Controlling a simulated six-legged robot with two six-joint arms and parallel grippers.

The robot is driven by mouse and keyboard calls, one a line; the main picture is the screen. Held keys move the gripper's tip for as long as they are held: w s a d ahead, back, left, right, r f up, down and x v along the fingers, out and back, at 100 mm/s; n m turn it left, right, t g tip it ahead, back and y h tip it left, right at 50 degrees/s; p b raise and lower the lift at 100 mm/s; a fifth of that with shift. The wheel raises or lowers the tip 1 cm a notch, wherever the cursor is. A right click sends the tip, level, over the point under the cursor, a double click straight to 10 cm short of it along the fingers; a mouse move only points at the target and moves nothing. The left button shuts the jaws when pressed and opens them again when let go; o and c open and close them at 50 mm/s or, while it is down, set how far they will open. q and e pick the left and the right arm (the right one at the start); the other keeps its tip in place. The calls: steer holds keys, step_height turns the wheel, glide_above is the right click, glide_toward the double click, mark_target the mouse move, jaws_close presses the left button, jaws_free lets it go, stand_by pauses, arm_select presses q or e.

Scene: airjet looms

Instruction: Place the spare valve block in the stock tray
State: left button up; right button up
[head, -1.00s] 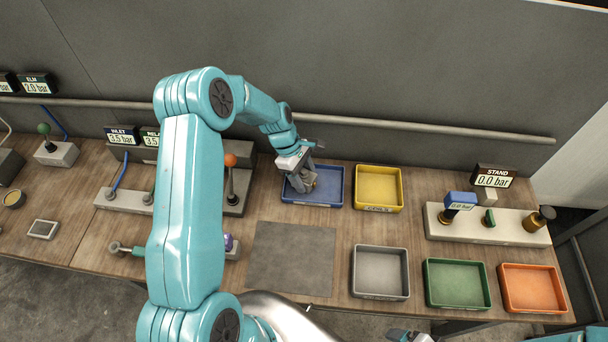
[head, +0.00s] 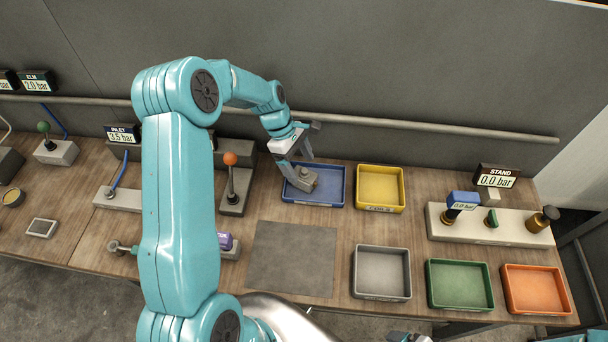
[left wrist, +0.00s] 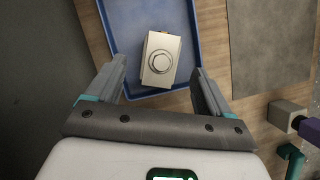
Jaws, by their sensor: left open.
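The valve block (head: 306,179) is a small grey block with a round port on top. It lies in the blue tray (head: 330,198), toward its left end. In the left wrist view the block (left wrist: 161,60) sits inside the tray (left wrist: 121,22), near one end wall. My left gripper (head: 297,167) is open above the block, its fingers apart from it. In the left wrist view the open fingers (left wrist: 160,88) stand on either side, with the block beyond their tips. Part of my right gripper (head: 408,337) shows at the bottom edge; its jaws are not clear.
A yellow tray (head: 380,188) stands just right of the blue one. Grey (head: 381,272), green (head: 460,284) and orange (head: 537,289) trays line the front. A dark mat (head: 292,258) lies bare. A rail (head: 420,126) runs along the wall behind. A lever with an orange knob (head: 231,159) stands left.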

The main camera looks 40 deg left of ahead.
arm_select(q)
steer(key=v, duration=0.7)
steer(key=shift+b, duration=0.35)
steer(key=shift+f, duration=0.1)
steer(key=shift+s+d, duration=0.1)
